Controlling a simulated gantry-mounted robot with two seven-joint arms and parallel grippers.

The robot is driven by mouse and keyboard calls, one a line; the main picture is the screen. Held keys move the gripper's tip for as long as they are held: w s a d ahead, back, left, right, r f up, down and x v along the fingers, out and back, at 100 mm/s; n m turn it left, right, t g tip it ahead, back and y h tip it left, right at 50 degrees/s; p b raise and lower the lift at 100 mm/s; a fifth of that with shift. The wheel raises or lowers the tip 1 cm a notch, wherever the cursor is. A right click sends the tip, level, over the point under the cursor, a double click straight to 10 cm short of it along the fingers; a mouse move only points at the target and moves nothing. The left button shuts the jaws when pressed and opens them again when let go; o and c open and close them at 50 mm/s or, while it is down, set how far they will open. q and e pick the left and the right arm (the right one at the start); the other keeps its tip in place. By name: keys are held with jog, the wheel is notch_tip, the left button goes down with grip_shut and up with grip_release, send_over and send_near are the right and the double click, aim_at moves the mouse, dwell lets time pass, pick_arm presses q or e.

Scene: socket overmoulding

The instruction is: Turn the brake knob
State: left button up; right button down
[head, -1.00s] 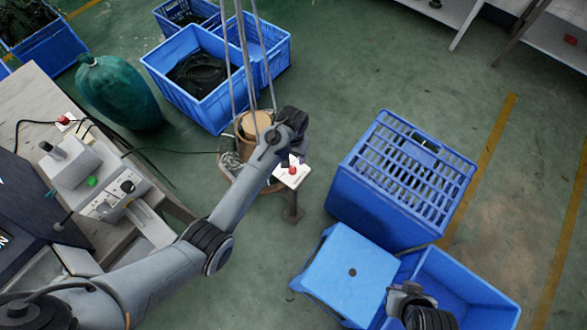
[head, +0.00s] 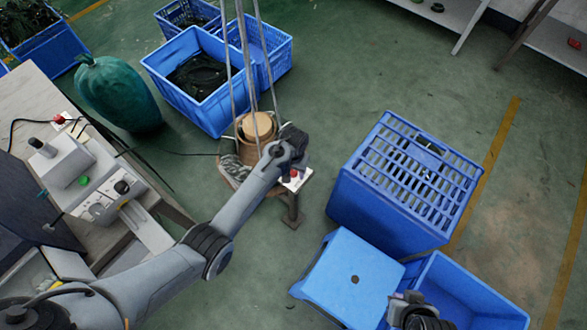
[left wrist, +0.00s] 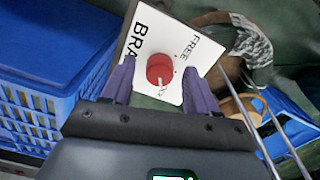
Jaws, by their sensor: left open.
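The brake knob (left wrist: 159,69) is a round red knob on a white panel (left wrist: 140,42) marked "FREE" and "BRA…", the rest of that word being cut off. In the left wrist view my left gripper (left wrist: 160,82) is open, with one purple finger on each side of the knob and a gap on both sides. I cannot tell how deep the fingertips reach. In the head view the knob (head: 294,174) and panel (head: 304,182) are partly hidden behind my left gripper (head: 297,160). My right gripper (head: 408,303) is at the bottom edge, its jaws unclear.
The panel sits on a short post beside a stand with a tan round piece (head: 257,127) and upright grey rods (head: 254,60). Blue crates (head: 190,60) stand behind it. A slotted blue crate (head: 345,205) and a blue stool (head: 350,270) are at right. Green floor lies between.

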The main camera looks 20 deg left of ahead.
pick_arm(q)
jog(key=c, duration=1)
jog(key=shift+r+n+p, duration=0.3)
jog(key=shift+n+p, duration=0.9)
jog(key=shift+p, duration=0.35)
jog(key=shift+c, duration=0.2)
jog(key=n+p, duration=0.2)
jog(key=shift+n, duration=0.3)
jog(key=n+p, duration=0.1)
jog(key=n, duration=0.2)
jog(key=shift+f, duration=0.15)
jog(key=shift+f+n+p, duration=0.15)
jog(key=shift+n+p, duration=0.2)
jog(key=shift+n, duration=1.55)
jog(key=o, duration=1)
jog(key=shift+o, duration=0.2)
